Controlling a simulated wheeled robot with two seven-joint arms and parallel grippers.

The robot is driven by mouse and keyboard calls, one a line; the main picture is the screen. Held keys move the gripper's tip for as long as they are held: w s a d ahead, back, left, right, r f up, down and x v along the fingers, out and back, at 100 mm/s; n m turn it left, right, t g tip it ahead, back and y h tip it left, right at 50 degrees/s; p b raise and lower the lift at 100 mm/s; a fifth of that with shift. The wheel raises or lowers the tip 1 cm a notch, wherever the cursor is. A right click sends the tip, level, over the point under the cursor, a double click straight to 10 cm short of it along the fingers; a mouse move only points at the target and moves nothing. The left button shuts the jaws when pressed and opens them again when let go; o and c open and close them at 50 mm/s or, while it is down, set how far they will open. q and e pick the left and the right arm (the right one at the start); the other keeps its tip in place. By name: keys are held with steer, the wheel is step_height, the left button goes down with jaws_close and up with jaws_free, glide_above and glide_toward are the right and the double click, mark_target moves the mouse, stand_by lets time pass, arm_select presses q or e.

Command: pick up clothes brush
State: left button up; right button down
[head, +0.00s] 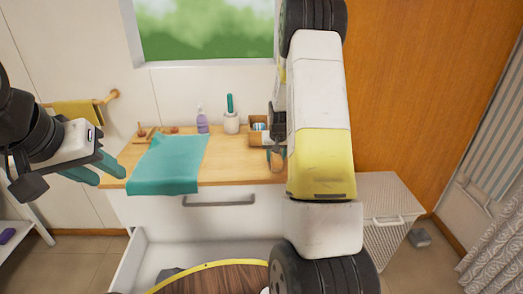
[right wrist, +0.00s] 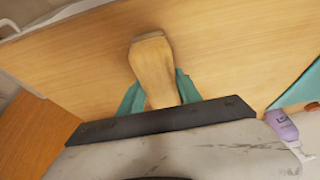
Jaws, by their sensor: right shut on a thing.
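The clothes brush (right wrist: 152,58) shows in the right wrist view as a pale wooden piece above the wooden counter. My right gripper (right wrist: 156,88) has its teal fingers on both sides of it and is shut on it. Its bristles are not visible. In the head view my right arm hides most of that gripper and the brush at the counter's right end. My left gripper (head: 95,170) is open and empty, with its teal fingers apart, left of the counter's front edge.
The wooden counter (head: 230,165) holds a teal cloth (head: 170,165), a purple bottle (head: 202,122), a white holder with a green-handled brush (head: 231,118) and a small wooden box (head: 257,133). Below, a white drawer (head: 215,250) is pulled open. A wicker cabinet (head: 385,190) stands right.

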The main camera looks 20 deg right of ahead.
step_height(320, 180, up, 4)
steer(key=shift+r, duration=0.1)
steer(key=s+a, duration=0.3)
steer(key=s, duration=0.4)
steer(key=s+a+r, duration=0.1)
steer(key=s+a, duration=0.3)
steer(key=s, duration=0.3)
steer(key=shift+s+r, duration=0.15)
steer(key=shift+s, duration=0.05)
